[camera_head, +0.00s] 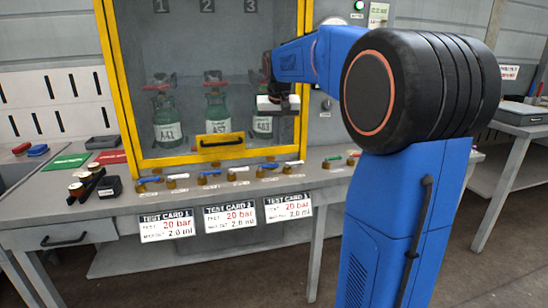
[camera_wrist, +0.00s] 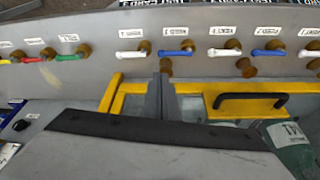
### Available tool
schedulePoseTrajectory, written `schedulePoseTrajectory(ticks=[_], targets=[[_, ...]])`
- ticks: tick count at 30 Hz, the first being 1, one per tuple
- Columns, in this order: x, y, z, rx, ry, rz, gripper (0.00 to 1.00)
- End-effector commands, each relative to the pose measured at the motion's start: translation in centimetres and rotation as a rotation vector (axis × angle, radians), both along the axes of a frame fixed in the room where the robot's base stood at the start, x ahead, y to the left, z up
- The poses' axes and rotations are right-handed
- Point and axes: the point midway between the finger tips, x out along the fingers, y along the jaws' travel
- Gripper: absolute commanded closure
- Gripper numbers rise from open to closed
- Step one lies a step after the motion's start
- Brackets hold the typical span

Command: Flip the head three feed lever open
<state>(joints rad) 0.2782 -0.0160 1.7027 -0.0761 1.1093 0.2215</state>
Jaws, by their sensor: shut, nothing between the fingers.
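A row of small levers on brass valves runs along the bench front. The blue lever (camera_head: 268,167) below cylinder 3 appears to be the head three feed; its label is too small to read surely. It also shows in the wrist view (camera_wrist: 172,53), lying sideways along the row. A white lever (camera_wrist: 130,54) is beside it. My gripper (camera_head: 278,108) hangs in front of the cabinet at cylinder 3, above the levers. In the wrist view its fingers (camera_wrist: 161,80) are together and empty, their tips below the blue lever in the picture and apart from it.
Green (camera_wrist: 68,57) and red (camera_wrist: 30,59) levers continue the row. Test cards (camera_head: 231,216) hang from the bench edge. Black tools (camera_head: 88,187) lie at the left.

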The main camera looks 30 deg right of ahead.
Motion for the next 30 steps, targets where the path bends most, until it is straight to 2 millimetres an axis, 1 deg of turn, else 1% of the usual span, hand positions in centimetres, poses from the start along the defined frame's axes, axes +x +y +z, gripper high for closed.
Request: schedulePoseTrajectory(ticks=[8, 11, 14, 17, 24, 30], targets=[[0.0, 0.0, -0.1, 0.000, 0.000, 0.001, 1.00], [0.1, -0.1, -0.4, 0.000, 0.001, 0.001, 1.00], [0.4, -0.2, -1.4, 0.000, 0.003, 0.001, 1.00], [0.8, -0.4, -2.7, 0.000, 0.003, 0.001, 1.00], [2.0, -1.1, -6.5, 0.001, 0.004, 0.001, 1.00], [2.8, -1.4, -8.6, 0.000, 0.001, 0.001, 1.00]])
